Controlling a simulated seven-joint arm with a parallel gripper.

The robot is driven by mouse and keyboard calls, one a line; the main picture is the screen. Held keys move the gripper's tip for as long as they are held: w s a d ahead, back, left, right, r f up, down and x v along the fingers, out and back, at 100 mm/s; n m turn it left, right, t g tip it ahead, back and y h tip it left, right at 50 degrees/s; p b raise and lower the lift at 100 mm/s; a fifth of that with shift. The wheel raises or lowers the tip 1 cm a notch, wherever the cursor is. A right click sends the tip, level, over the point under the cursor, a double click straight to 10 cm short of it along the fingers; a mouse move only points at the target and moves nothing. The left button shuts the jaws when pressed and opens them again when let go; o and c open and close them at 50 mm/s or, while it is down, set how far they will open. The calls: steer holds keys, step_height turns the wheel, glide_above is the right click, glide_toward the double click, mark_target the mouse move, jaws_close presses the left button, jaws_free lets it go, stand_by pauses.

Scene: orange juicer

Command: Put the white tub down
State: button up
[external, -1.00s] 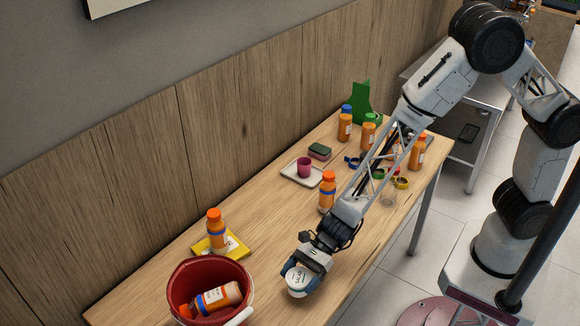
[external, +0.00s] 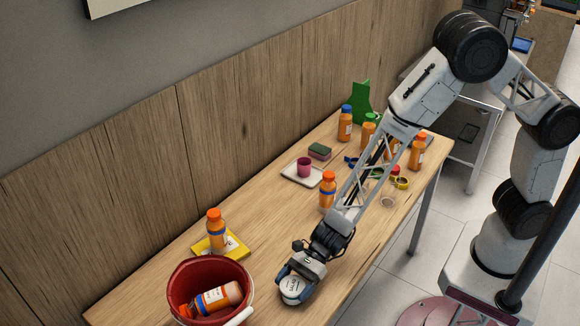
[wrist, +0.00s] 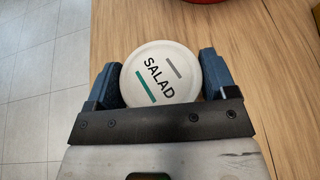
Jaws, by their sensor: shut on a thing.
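The white tub (external: 292,287) is round, and its lid reads "SALAD" in the wrist view (wrist: 160,75). My gripper (external: 293,286) is shut on the tub, with one blue finger on each side of it; the fingers also show in the wrist view (wrist: 160,80). The tub is upright, lid up, at the front edge part of the wooden table (external: 262,263), to the right of the red bucket. I cannot tell whether its base touches the tabletop, as its underside is hidden.
The red bucket (external: 179,282) holds a bottle (external: 216,298). An orange bottle (external: 216,231) stands on a yellow book (external: 236,249). Another bottle (external: 327,191) stands beside my arm.

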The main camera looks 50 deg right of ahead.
steer(key=shift+f, duration=0.25)
steer(key=shift+f, duration=0.1)
steer(key=o, duration=0.9)
steer(key=shift+o, duration=0.2)
steer(key=shift+v, duration=6.05)
